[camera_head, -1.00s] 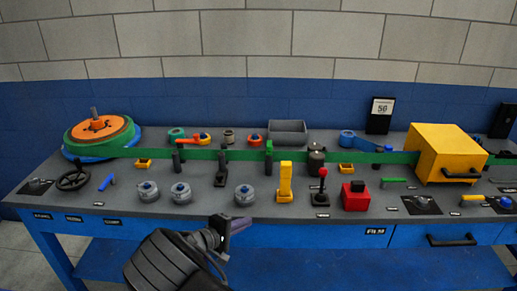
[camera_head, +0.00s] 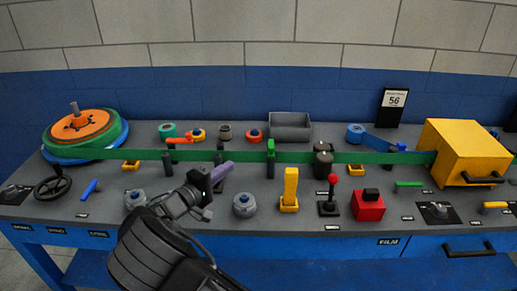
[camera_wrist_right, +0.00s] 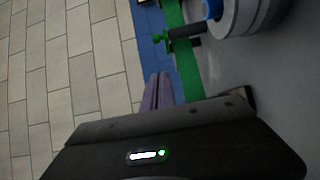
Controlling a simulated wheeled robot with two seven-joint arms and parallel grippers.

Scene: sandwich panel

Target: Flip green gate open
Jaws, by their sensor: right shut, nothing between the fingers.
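The green gate (camera_head: 270,148) is a small green piece upright on a dark post, standing at the long green strip (camera_head: 340,157) near the middle of the bench. A dark post with a green tip also shows in the right wrist view (camera_wrist_right: 159,37); I cannot tell for sure that it is the same gate. My right gripper (camera_head: 223,170) is shut and empty, its purple fingers in front of the strip, left of the gate and apart from it. In the right wrist view the fingers (camera_wrist_right: 157,90) point toward the strip. My left gripper is not in view.
A yellow upright block (camera_head: 290,187), a grey knob (camera_head: 244,206), a red-knobbed lever (camera_head: 329,197) and a red box (camera_head: 368,206) stand along the front. An orange-and-green reel (camera_head: 84,128) is at left, a yellow housing (camera_head: 462,150) at right. A grey bin (camera_head: 290,127) is behind.

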